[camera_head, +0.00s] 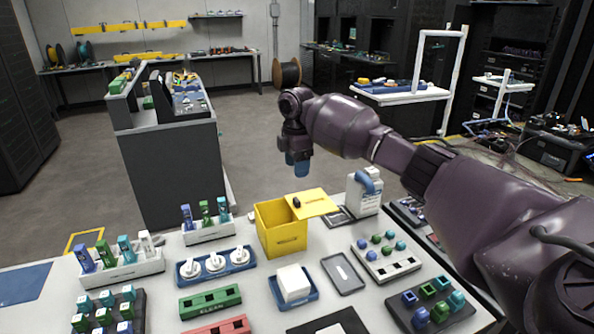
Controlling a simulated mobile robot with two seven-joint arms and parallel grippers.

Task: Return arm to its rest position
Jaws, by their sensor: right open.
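My right arm (345,122) reaches in from the right edge, across the right side of the worktable. My right gripper (298,167) points down in the upper middle of the view, with bluish fingertips. It is open and I see nothing held in it. It appears above and behind the yellow box (281,240), apart from it. My left gripper is not in view.
The worktable (258,318) holds a blue tray of white round parts (216,264), a white block (294,284), a grey tray (343,274) and racks of coloured pieces (432,304). A dark cabinet (171,165) stands beyond it. The floor between has free room.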

